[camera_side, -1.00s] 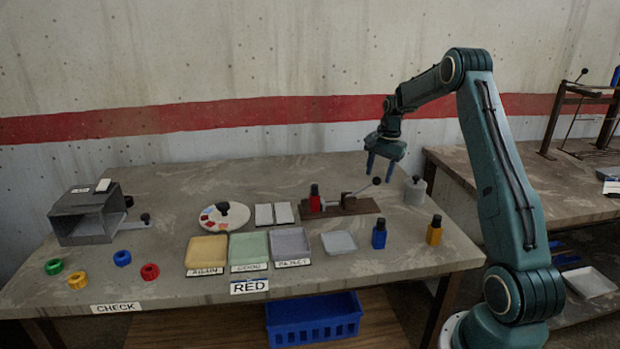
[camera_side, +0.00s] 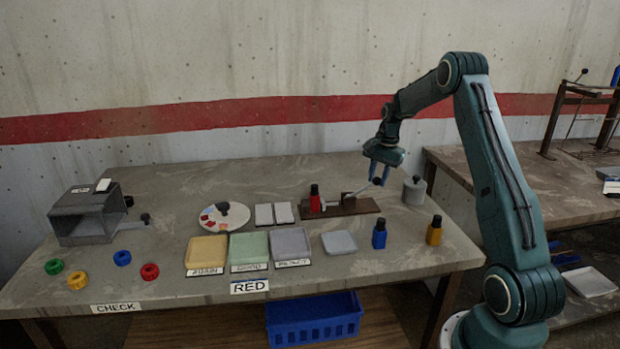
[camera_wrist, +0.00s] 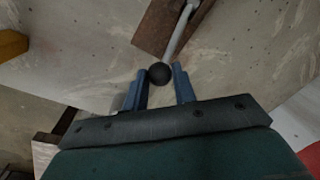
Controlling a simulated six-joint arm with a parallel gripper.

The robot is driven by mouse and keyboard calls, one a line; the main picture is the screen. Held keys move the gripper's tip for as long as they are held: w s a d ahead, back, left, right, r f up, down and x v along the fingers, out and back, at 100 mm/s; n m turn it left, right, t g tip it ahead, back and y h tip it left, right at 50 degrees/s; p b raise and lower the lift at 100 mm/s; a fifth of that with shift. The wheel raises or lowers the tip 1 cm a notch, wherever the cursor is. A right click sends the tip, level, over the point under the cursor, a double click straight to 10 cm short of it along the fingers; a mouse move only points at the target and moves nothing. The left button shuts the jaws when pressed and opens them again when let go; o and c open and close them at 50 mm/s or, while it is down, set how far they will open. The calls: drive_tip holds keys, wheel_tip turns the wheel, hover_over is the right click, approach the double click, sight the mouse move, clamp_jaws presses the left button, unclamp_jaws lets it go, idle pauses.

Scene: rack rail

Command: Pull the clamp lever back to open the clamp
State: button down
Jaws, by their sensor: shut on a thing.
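The clamp (camera_side: 345,206) is a brown base plate with a metal body toward the back right of the bench. A red bottle-like block (camera_side: 315,198) with a black top stands at its left part. The clamp lever (camera_side: 362,189) leans up to the right from the clamp. My gripper (camera_side: 378,182) is shut on the lever's end. In the wrist view the lever's round black knob (camera_wrist: 160,73) sits between the blue fingertips of my gripper (camera_wrist: 160,79), and the pale lever rod (camera_wrist: 180,32) runs up to the brown base (camera_wrist: 158,27).
A grey cylinder (camera_side: 414,191) with a black knob stands close to the right of my gripper. Blue (camera_side: 379,236) and yellow (camera_side: 434,232) blocks stand in front. A grey tray (camera_side: 339,242) and two pale plates (camera_side: 274,214) lie nearby. The bench behind the clamp is clear.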

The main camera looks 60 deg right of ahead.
drive_tip(key=shift+w+a+r, duration=0.1)
drive_tip(key=shift+a+r, duration=0.05)
drive_tip(key=shift+r, duration=0.05)
drive_tip(key=shift+w+a+r+g+h, duration=0.3)
drive_tip(key=shift+r+g+h, duration=0.2)
drive_tip(key=shift+g+h, duration=0.1)
drive_tip(key=shift+w+a+r+g+h, duration=0.7)
drive_tip(key=shift+w+g+h, duration=0.05)
drive_tip(key=shift+g+h, duration=0.15)
drive_tip(key=shift+w+a+r+g+h, duration=0.4)
drive_tip(key=shift+w+a+g+h, duration=0.35)
drive_tip(key=shift+g+h, duration=0.1)
drive_tip(key=shift+w+a+r+g+h, duration=0.35)
drive_tip(key=shift+w+a+g+h, duration=0.4)
drive_tip(key=shift+h, duration=0.1)
drive_tip(key=c, duration=1.1)
unclamp_jaws()
drive_tip(key=shift+c, duration=0.2)
drive_tip(key=shift+s+d, duration=0.15)
drive_tip(key=shift+s, duration=0.1)
